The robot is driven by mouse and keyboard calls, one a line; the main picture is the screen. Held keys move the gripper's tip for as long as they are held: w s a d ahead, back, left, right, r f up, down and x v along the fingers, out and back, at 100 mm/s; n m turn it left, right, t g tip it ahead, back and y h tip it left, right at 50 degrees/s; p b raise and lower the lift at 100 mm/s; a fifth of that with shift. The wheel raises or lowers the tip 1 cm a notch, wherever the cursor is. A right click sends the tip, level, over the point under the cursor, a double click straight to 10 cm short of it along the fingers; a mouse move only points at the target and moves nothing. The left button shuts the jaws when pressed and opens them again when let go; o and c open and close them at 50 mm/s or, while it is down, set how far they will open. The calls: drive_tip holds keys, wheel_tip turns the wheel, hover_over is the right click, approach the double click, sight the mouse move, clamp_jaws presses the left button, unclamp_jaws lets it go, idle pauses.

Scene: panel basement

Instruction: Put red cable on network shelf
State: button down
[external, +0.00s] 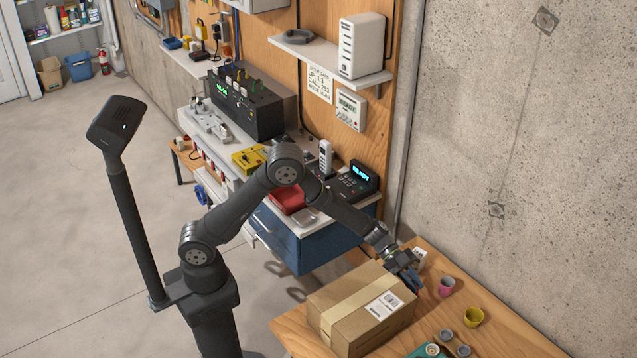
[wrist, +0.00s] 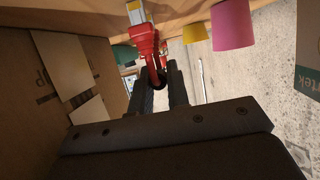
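A red cable end (wrist: 145,45) with a grey tip shows in the wrist view, just beyond the fingertips and partly between them. I cannot make out the cable in the external view. My gripper (external: 411,282) is low over the wooden table, beside the cardboard box. In the wrist view its two dark fingers (wrist: 163,82) have a narrow gap with red in it; whether they press on the cable I cannot tell. A white shelf (external: 330,60) on the wooden panel, likely the network shelf, holds a tall white unit (external: 361,46) and a grey ring-shaped thing (external: 297,36).
The cardboard box (external: 345,318) stands close left of my gripper. A pink cup (external: 446,286), a yellow cup (external: 473,317) and small grey cups (external: 446,336) stand on the table (external: 505,335). A bench with devices (external: 290,225) lies between table and shelf.

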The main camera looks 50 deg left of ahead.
sight(414, 281)
drive_tip(key=shift+r, duration=0.1)
wheel_tip(414, 281, up, 10)
drive_tip(key=shift+f, duration=0.15)
drive_tip(key=shift+w+a+r, duration=0.25)
drive_tip(key=shift+r, duration=0.05)
drive_tip(key=w+a+r+n+t+y, duration=0.2)
drive_tip(key=w+a+r+n+t, duration=0.15)
drive_tip(key=a, duration=0.45)
drive_tip(key=w+a+r+n+t+y, duration=0.1)
drive_tip(key=w+a+r+n+t, duration=0.25)
drive_tip(key=a, duration=0.45)
drive_tip(key=w+a+r+n+t+y, duration=0.2)
drive_tip(key=w+a+r+n+t, duration=0.15)
drive_tip(key=a, duration=0.45)
drive_tip(key=s+a+f+n+t+y, duration=0.1)
drive_tip(key=s+a+n+y, duration=0.2)
drive_tip(key=a, duration=0.9)
drive_tip(key=s+a+f+n+t+y, duration=0.1)
drive_tip(key=s+a+f+n+y, duration=0.1)
drive_tip(key=a, duration=1)
drive_tip(key=s+n+y, duration=0.1)
drive_tip(key=n+y, duration=0.1)
drive_tip(key=y, duration=0.1)
drive_tip(key=shift+s+a+f+t, duration=0.3)
drive_tip(key=shift+s+t, duration=0.05)
